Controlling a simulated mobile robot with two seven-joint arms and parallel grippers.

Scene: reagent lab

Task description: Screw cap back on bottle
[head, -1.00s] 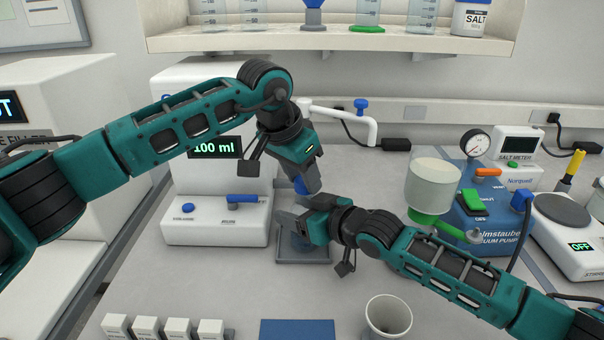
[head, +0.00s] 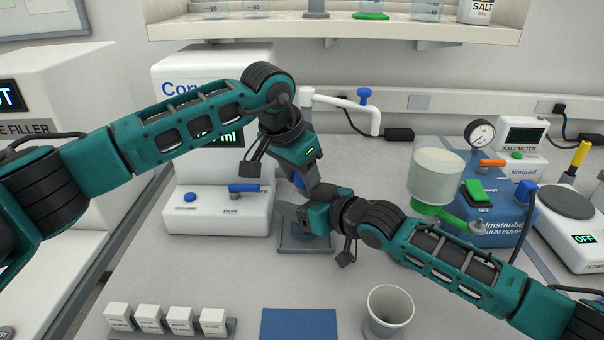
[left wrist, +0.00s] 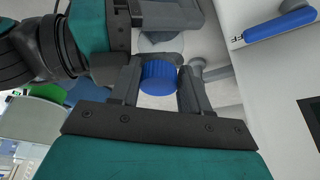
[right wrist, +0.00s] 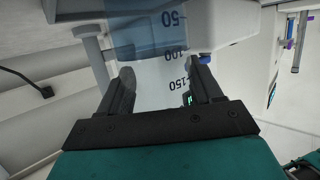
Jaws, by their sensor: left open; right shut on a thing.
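The blue cap (left wrist: 159,78) sits between the two fingers of my left gripper (left wrist: 158,90) in the left wrist view, with a gap beside it. My right gripper (right wrist: 156,82) is shut on the bottle (right wrist: 150,72), a clear body with dark 50, 100 and 150 marks. In the head view my right gripper (head: 303,215) hides most of the bottle. The cap is at the bottle's top; I cannot tell whether it is threaded on.
A grey square stand (head: 305,245) lies below the grippers. The dispenser (head: 217,212) stands behind to the left, with a white spout (head: 340,103). The vacuum pump (head: 490,215) stands to the right.

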